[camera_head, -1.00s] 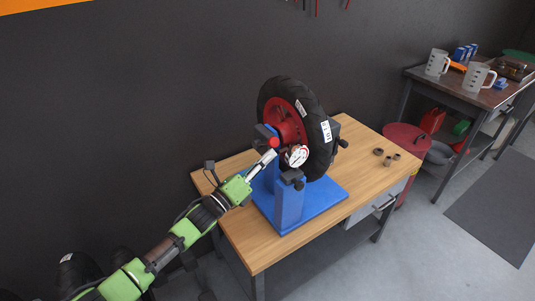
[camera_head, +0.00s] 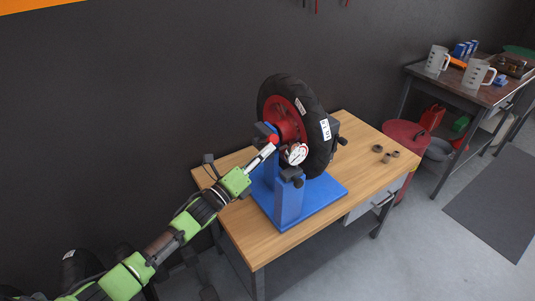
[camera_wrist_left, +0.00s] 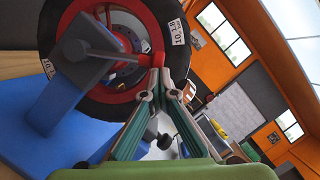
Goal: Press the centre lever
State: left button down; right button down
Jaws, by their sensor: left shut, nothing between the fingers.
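A wheel with a black tyre (camera_head: 318,128) and a red rim stands on a blue stand (camera_head: 290,203) on the wooden workbench. In the left wrist view, the fingertips (camera_wrist_left: 160,74) appear to touch or nearly touch that end; I cannot tell which. My right gripper is not in view.
A white dial gauge (camera_head: 296,154) sits right of my left fingertips, close to the tyre. Several small dark rings (camera_head: 386,157) lie on the right of the workbench (camera_head: 240,233). A red drum (camera_head: 405,140) stands beyond it. A dark wall is behind.

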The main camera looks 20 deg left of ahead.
pick_arm(q)
jog(key=w+a+r+n+y+p, duration=0.1)
jog(key=w+a+r+n+p, duration=0.1)
jog(key=w+a+r+n, duration=0.3)
jog(key=shift+w+a+r+g+y, duration=0.35)
jog(key=shift+a+r+g+y, duration=0.05)
jog(key=shift+a+r, duration=0.7)
dwell(0.6)
